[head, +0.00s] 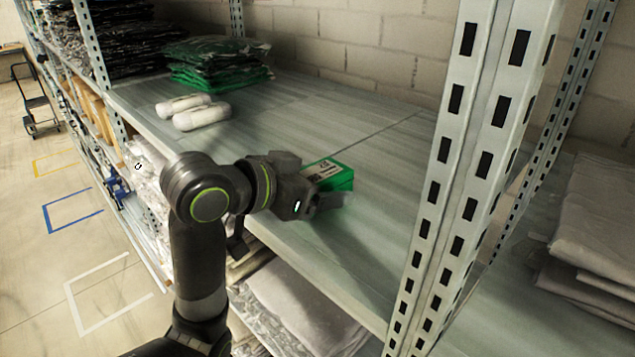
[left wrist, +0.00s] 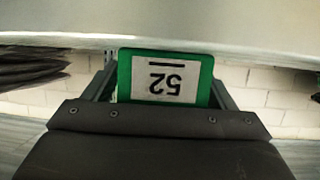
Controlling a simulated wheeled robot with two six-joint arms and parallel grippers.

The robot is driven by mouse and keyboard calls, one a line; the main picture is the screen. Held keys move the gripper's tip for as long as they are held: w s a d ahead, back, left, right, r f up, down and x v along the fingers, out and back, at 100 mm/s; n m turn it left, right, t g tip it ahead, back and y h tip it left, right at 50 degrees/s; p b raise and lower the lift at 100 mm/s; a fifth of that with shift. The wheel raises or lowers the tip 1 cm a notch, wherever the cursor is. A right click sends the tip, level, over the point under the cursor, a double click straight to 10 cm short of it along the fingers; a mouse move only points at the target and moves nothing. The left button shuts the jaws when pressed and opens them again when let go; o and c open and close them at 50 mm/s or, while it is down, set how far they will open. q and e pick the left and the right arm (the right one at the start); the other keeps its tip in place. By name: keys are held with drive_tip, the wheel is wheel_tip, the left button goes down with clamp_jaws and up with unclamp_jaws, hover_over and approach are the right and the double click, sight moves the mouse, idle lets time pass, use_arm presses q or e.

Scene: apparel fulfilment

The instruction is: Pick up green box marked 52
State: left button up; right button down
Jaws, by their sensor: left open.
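The green box (head: 332,175) lies on the shelf near its front edge, with a white label on top. In the left wrist view the green box (left wrist: 207,78) shows its label reading 52, upside down. My left gripper (head: 328,196) is at the box, its fingers open on either side of it. In the left wrist view the fingers of my left gripper (left wrist: 163,85) flank the box; I cannot tell whether they touch it. My right gripper is not in view.
The shelf board (head: 380,215) is bare right of the box. A slotted metal upright (head: 460,170) stands to the right. Two white rolls (head: 200,115) and green packages (head: 215,62) lie farther back. Grey folded fabric (head: 300,305) lies on the level below.

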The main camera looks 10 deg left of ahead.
use_arm(q)
drive_tip(key=c, duration=1.1)
drive_tip(key=shift+o, duration=0.2)
drive_tip(key=shift+r, duration=0.1)
